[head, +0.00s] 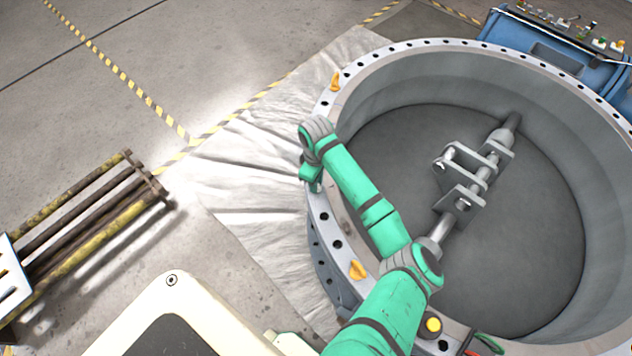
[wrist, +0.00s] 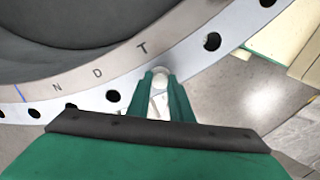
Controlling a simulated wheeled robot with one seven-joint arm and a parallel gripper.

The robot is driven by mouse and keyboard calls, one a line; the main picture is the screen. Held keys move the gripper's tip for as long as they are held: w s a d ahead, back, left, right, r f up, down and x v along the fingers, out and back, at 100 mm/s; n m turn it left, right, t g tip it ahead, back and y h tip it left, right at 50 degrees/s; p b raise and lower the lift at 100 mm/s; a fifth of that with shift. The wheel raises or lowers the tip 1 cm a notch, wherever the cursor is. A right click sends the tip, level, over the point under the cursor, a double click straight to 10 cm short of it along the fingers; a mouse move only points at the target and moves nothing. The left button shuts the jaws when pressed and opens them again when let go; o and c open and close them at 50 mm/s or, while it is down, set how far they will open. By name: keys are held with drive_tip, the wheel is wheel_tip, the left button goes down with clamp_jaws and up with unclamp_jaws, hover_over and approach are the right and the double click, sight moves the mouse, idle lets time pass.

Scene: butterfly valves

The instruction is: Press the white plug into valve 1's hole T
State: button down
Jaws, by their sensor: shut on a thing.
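Valve 1's ring flange (head: 322,222) has a row of dark holes around the large grey valve body. In the wrist view, the letter T (wrist: 142,47) is marked on the flange (wrist: 187,52), with D and N to its left. My gripper (wrist: 160,88) is shut on the white plug (wrist: 160,73), whose round end shows between the fingertips. The plug covers the place in the hole row beside T; I cannot tell whether it is above the hole or partly in it. In the head view, my gripper (head: 314,184) is at the flange's left edge, and the plug is hidden.
Orange pieces (head: 335,81) (head: 358,270) sit on the flange. A shaft with brackets (head: 475,180) crosses the valve's inside. A blue bench (head: 560,65) with small items stands at the top right. A rack of bars (head: 90,215) lies left.

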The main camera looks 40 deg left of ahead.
drive_tip(key=shift+f, duration=0.2)
drive_tip(key=shift+w+f, duration=0.15)
drive_tip(key=shift+f, duration=0.1)
drive_tip(key=c, duration=1.5)
unclamp_jaws()
drive_tip(key=shift+d, duration=0.15)
drive_tip(key=shift+a, duration=0.2)
drive_tip(key=o, duration=0.5)
drive_tip(key=shift+r, duration=3)
